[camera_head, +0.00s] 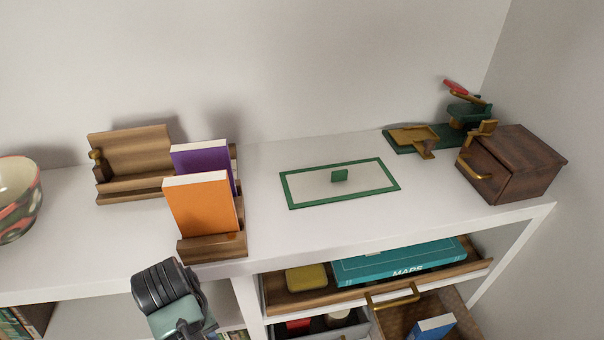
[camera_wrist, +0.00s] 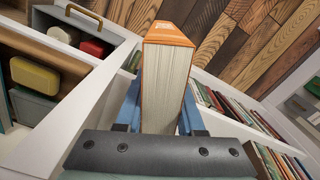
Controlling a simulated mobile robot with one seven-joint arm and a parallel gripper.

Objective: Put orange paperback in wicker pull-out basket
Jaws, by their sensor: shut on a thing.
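My gripper shows in the wrist view (camera_wrist: 158,125), its blue fingers shut on a thick orange paperback (camera_wrist: 166,80). The book's pale page edges face the camera and an orange strip shows at its far end. In the head view my dark wrist is at the lower left, in front of the shelf; the fingers and held book are hidden or out of frame there. The wicker pull-out basket (camera_head: 393,320) stands open at the lower right, with a blue book (camera_head: 432,328) inside. Another orange book (camera_head: 200,207) stands upright in a wooden holder (camera_head: 213,247) on the shelf top.
A purple book (camera_head: 203,155) stands behind the upright orange one. Left of the basket is a grey drawer (camera_wrist: 88,72) with red and cream items. Above is a wooden tray holding a yellow box (camera_head: 307,278) and a teal maps box (camera_head: 400,264). A green-framed panel (camera_head: 310,187) lies on top.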

